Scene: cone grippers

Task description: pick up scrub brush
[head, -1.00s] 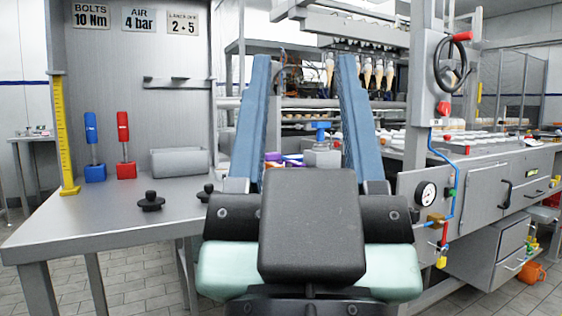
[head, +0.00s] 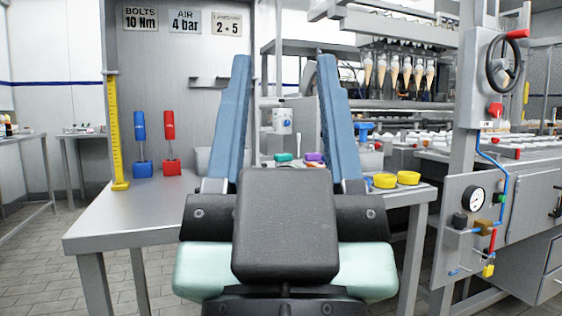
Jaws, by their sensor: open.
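My gripper (head: 284,60) points away from me in the middle of the head view. Its two long blue fingers are spread wide, with nothing between them. I cannot surely make out a scrub brush. A small teal item (head: 284,157) and a purple item (head: 314,157) show between the fingers, beyond the gripper body. They are too small to tell whether either is the brush. The gripper hides the middle of the grey workbench (head: 130,215) and anything lying there.
A yellow ruler (head: 115,130), a blue-handled tool (head: 141,143) and a red-handled tool (head: 170,142) stand at the bench's left. Two yellow rings (head: 397,180) lie at its right end. A machine with a gauge (head: 473,200) stands at right. Floor at left is open.

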